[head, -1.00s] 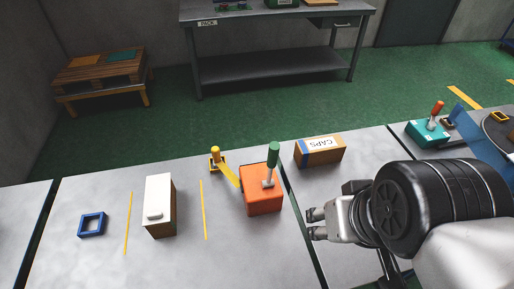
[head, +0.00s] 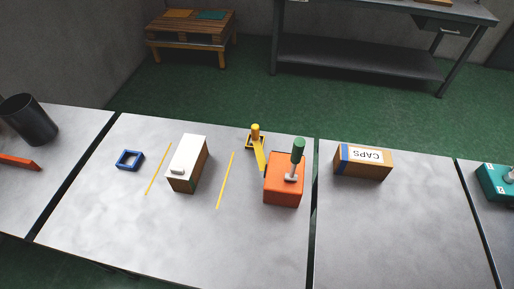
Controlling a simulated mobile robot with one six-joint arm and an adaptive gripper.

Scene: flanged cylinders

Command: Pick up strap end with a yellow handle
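The strap end (head: 255,142) has an upright yellow handle on a small dark base with yellow edges. It stands near the back edge of the grey table, right of the middle in the head view. A yellow strap (head: 261,157) runs from it down to the right, to the orange box (head: 284,186). The orange box has a dark green handle (head: 298,151) on a grey stem on its top. My gripper is not in view now.
A white-topped box (head: 187,158) and a blue square frame (head: 130,160) stand to the left, among yellow line marks. A CAPS box (head: 362,162) and a teal box (head: 496,182) are to the right. A dark bin (head: 29,119) is far left. The table front is clear.

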